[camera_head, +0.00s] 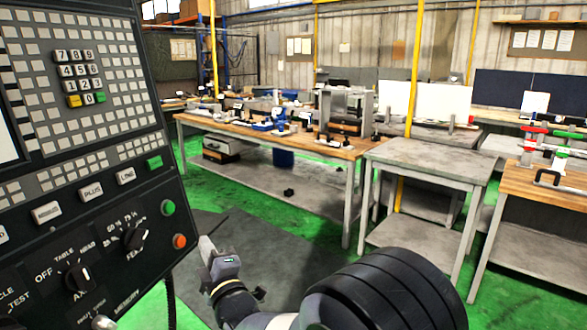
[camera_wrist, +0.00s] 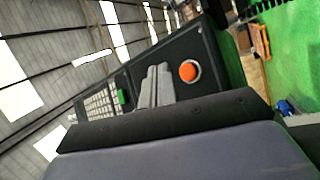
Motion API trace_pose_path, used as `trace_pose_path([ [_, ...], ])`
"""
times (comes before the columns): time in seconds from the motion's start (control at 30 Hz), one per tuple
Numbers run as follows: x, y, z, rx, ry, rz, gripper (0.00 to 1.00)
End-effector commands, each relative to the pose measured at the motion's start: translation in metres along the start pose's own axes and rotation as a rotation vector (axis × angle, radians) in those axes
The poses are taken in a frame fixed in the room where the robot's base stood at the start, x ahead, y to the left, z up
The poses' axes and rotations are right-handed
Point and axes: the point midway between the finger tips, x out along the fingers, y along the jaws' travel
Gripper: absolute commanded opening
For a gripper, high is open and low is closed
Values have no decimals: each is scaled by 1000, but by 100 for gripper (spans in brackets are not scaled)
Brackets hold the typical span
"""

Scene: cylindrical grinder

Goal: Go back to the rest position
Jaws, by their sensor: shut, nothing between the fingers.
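My gripper (camera_head: 206,245) is in the lower middle of the head view, at the end of my dark arm, a little right of the control panel's lower right edge. It points up and is shut and empty. In the wrist view my gripper's closed fingers (camera_wrist: 156,85) stand upright in front of the panel, left of a round orange button (camera_wrist: 188,72). I cannot tell how far the fingers are from the panel, but in the head view they look apart from it.
The black control panel (camera_head: 95,190) with keys and knobs fills the left, with an orange button (camera_head: 180,241) and a green button (camera_head: 168,207). A grey table (camera_head: 430,158) and a cluttered wooden workbench (camera_head: 330,147) stand beyond. Green floor (camera_head: 215,185) lies open between.

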Motion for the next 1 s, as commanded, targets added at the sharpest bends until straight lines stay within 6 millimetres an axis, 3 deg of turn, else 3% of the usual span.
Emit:
trace_pose_path([
  [0.37,-3,-2,3,0,0,7,0],
  [0.53,-13,9,10,-2,-1,5,0],
  [0.63,1,2,-1,1,1,0,0],
  [1.0,0,6,1,-1,-1,0,0],
])
